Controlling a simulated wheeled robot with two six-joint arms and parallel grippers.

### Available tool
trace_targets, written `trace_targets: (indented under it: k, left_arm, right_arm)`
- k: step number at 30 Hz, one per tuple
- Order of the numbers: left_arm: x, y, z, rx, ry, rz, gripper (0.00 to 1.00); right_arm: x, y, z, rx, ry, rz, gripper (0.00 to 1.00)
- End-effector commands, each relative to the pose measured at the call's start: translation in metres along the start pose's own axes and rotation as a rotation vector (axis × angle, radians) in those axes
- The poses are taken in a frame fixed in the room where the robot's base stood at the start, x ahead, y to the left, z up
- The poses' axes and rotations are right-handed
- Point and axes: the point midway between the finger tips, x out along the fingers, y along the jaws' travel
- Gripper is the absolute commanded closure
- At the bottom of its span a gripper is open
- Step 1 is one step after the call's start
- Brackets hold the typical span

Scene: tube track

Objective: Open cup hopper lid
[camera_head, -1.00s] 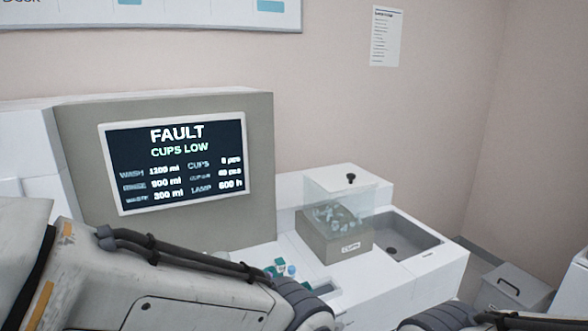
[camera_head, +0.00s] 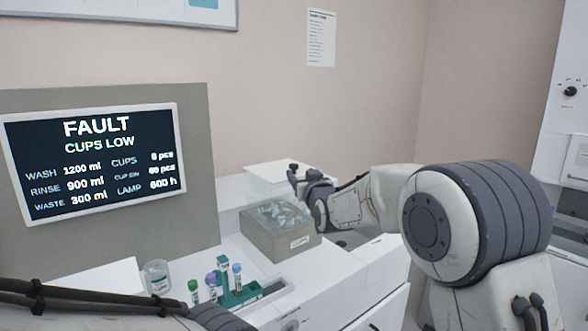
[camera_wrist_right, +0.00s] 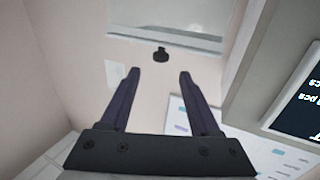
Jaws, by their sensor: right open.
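The cup hopper is a beige box (camera_head: 272,238) with a "CUPS" label and small clear cups inside. Its clear lid (camera_head: 262,190) sits over it and looks closed. In the right wrist view the lid's black knob (camera_wrist_right: 160,53) lies just beyond the fingertips, centred between them and not gripped. My right gripper (camera_head: 296,174) reaches in from the right at the lid's top; its dark fingers blend with the knob in the head view. In the wrist view the right gripper (camera_wrist_right: 159,76) is open and empty. My left arm crosses the bottom left; its gripper is out of view.
A screen (camera_head: 92,160) on the left reads "FAULT, CUPS LOW". A green rack (camera_head: 238,293) with capped tubes and a clear jar (camera_head: 157,277) stand in front of the hopper. The wall is close behind it. A sink, partly hidden by my right arm, is to its right.

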Motion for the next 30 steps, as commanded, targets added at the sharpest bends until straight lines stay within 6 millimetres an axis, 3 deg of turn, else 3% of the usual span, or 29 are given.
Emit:
trace_targets:
  k: [9,15,29,30]
  left_arm:
    - [-0.022,0.002,-0.001,0.000,0.000,0.000,0.50]
    - [-0.030,0.002,-0.002,0.000,0.000,0.000,0.50]
    - [-0.031,0.002,-0.002,0.000,0.000,0.000,0.50]
    - [-0.031,0.002,-0.002,0.000,0.000,0.000,0.50]
  right_arm:
    - [0.057,0.000,-0.001,0.000,-0.004,-0.001,0.37]
    - [0.080,-0.001,-0.001,0.000,-0.004,-0.001,0.37]
    - [0.090,-0.001,0.001,0.000,-0.005,-0.001,0.37]
    - [0.090,-0.001,0.001,0.000,-0.005,-0.001,0.49]
